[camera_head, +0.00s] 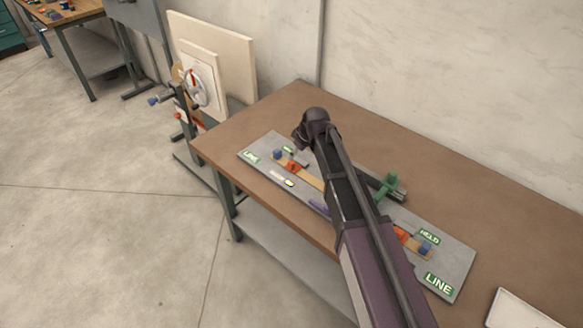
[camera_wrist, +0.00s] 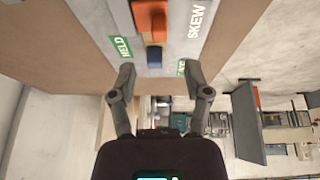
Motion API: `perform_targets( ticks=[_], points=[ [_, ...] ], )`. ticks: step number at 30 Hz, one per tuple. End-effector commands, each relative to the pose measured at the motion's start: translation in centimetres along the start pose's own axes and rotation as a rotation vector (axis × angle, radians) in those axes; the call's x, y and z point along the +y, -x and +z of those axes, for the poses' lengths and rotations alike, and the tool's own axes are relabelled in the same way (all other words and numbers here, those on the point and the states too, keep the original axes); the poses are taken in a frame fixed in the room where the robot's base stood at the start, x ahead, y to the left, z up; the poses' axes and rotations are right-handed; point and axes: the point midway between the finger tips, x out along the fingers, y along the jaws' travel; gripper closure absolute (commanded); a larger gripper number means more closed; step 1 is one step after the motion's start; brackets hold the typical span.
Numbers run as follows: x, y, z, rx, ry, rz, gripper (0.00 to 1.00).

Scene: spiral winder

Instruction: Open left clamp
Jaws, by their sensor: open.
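The left clamp is an orange block (camera_head: 292,166) with a blue block (camera_head: 277,154) beside it, on the left end of a grey board (camera_head: 262,161). In the wrist view the orange block (camera_wrist: 151,18) is at the top and the blue block (camera_wrist: 154,57) below it. My gripper (camera_wrist: 159,77) is open and empty, its fingertips apart on either side of the blue block's lower end as pictured. I cannot tell its height above the board. In the head view my arm hides most of the gripper and the board's middle.
The right end of the board has another orange block (camera_head: 401,234) and blue block (camera_head: 425,249). A green upright part (camera_head: 388,188) stands behind my arm. Green HELD (camera_wrist: 121,47) and white SKEW labels flank the left clamp. The brown table (camera_head: 440,165) is clear behind.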

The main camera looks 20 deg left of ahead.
Motion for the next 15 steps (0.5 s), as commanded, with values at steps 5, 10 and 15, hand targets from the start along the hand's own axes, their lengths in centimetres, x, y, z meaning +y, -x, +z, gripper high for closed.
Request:
perform_targets(
  ticks=[5, 10, 15],
  points=[
    [0.0, -1.9, 0.1, 0.0, 0.0, 0.0, 0.37],
    [0.0, -3.3, 0.1, 0.0, 0.0, 0.0, 0.37],
    [0.0, -4.8, 0.1, 0.0, 0.0, 0.0, 0.37]
  ],
)
